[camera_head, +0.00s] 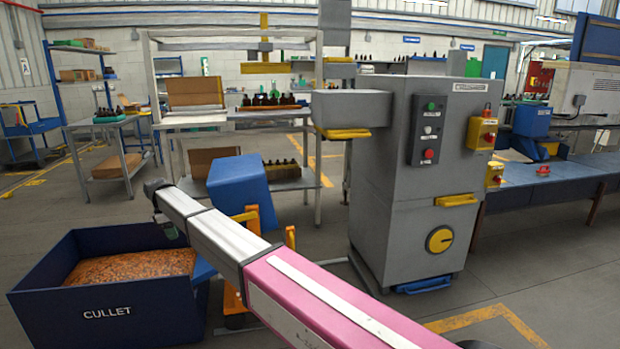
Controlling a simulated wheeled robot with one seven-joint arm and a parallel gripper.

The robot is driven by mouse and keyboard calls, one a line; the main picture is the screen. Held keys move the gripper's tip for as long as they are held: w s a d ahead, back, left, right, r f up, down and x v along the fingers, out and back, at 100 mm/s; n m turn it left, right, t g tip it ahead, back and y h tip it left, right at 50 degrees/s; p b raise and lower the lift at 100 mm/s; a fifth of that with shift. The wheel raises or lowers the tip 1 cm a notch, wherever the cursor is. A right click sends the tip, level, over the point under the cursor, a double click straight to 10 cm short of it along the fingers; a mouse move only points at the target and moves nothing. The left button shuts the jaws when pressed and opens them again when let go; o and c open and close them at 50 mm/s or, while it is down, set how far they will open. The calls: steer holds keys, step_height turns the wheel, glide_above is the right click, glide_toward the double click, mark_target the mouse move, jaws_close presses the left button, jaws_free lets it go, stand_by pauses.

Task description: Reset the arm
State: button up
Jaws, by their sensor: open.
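My arm reaches from the bottom right toward the left, with a pink link and then a white link. At its far end a dark wrist joint bends down, and my gripper (168,229) hangs there, small and partly hidden behind the white link. It is open, over the back part of the cullet bin (105,313). The fingertips are too small to make out clearly. I see nothing held in it.
The dark blue bin holds orange-brown cullet (133,266). A blue tipped container (240,184) stands behind my arm. A grey machine (427,170) with buttons stands right of centre. A shelf rack (228,118) with dark bottles (270,98) stands behind.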

steer(key=d+f+m, duration=0.3)
steer(key=d+f, duration=0.1)
steer(key=d, duration=1)
steer(key=s+d+f+m+y, duration=0.1)
steer(key=d+f+m, duration=0.3)
steer(key=d, duration=0.9)
steer(key=d+f+m, duration=0.3)
steer(key=d+f, duration=0.1)
steer(key=d, duration=1)
steer(key=s+d+f+m, duration=0.1)
steer(key=s+d+m, duration=0.2)
steer(key=s+d, duration=0.3)
steer(key=s+d+f+m, duration=0.2)
steer(key=s+d+m, duration=0.2)
steer(key=d, duration=0.9)
steer(key=s+d+f+m+y, duration=0.1)
steer(key=s+d+f+m, duration=0.1)
steer(key=s+d, duration=0.5)
steer(key=d+m, duration=0.1)
steer(key=d, duration=0.2)
steer(key=shift+s+m, duration=0.3)
steer(key=shift+s, duration=0.05)
